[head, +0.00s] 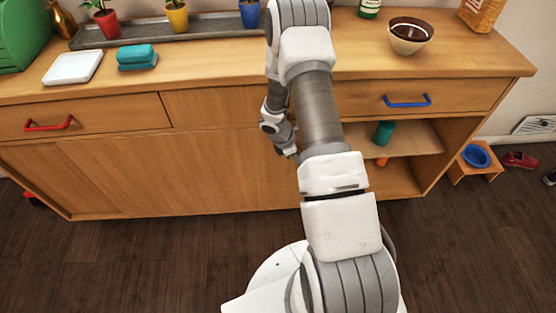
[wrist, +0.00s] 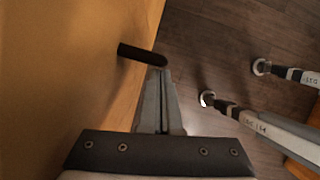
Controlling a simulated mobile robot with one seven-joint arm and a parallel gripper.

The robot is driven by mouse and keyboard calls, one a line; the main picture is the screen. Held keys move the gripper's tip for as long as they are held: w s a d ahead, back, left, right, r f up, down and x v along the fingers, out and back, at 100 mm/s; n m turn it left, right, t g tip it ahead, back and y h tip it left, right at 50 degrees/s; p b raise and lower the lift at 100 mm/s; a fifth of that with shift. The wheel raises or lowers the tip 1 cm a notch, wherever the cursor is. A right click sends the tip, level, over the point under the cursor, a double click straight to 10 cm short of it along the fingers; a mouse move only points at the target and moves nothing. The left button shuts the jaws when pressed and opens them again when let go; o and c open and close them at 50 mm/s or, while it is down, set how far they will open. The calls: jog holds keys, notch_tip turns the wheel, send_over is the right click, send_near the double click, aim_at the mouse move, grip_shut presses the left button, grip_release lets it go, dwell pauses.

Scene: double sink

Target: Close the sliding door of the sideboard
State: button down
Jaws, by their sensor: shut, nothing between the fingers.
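The wooden sideboard (head: 490,66) spans the head view. Its right lower compartment (head: 410,150) is open, showing a shelf with a teal cup (head: 383,133) and an orange item beneath. Plain wooden door panelling (head: 150,175) covers the lower front left of my arm. In the wrist view, a short black bar handle (wrist: 140,53) projects from the wooden door face (wrist: 70,70). My gripper (wrist: 158,76) is shut and empty, with its fingertips right at the handle's free end; I cannot tell if they touch. In the head view my arm hides the fingers and handle.
Drawers with red (head: 48,124) and blue (head: 407,101) handles sit above. The top holds potted plants, a white dish (head: 73,68), teal sponges and a bowl (head: 410,37). A small stool (head: 488,168) with a blue bowl stands right. Dark floor in front is clear.

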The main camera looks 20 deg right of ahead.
jog(key=s+d+p, duration=0.2)
jog(key=s+d, duration=0.3)
jog(key=d, duration=0.8)
jog(key=s+d+p, duration=0.2)
jog(key=s+d, duration=0.2)
jog(key=d, duration=0.9)
jog(key=shift+s+d+p, duration=0.35)
jog(key=shift+s+d, duration=0.05)
